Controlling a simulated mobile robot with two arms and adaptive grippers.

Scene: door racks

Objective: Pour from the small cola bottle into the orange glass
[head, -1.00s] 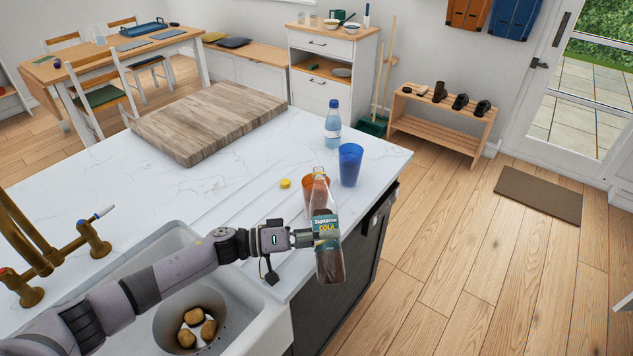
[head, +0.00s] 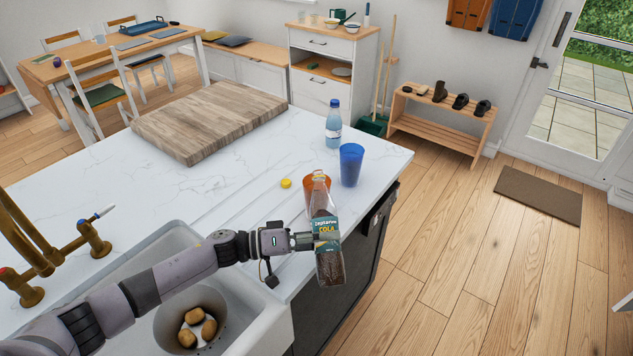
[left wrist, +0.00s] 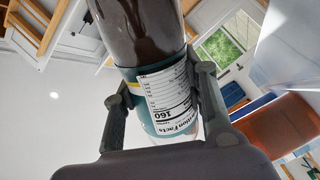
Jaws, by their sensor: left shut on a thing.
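The small cola bottle (head: 329,265) is clear, with dark cola low inside and a teal label. It is uncapped and stands near upright, leaning slightly, with its neck up. My left gripper (head: 318,240) is shut around its label, beyond the counter's front edge. In the left wrist view the bottle (left wrist: 140,30) fills the middle between the fingers (left wrist: 163,92). The orange glass (head: 309,187) stands on the counter behind the bottle's neck, partly hidden by it; it also shows in the left wrist view (left wrist: 280,125). My right gripper is not in view.
A blue glass (head: 350,165) stands just right of the orange glass, with a blue water bottle (head: 333,125) behind. A yellow cap (head: 285,183) lies to the left. A wooden board (head: 208,118) lies further back. The sink (head: 255,315) holds several potatoes (head: 198,325).

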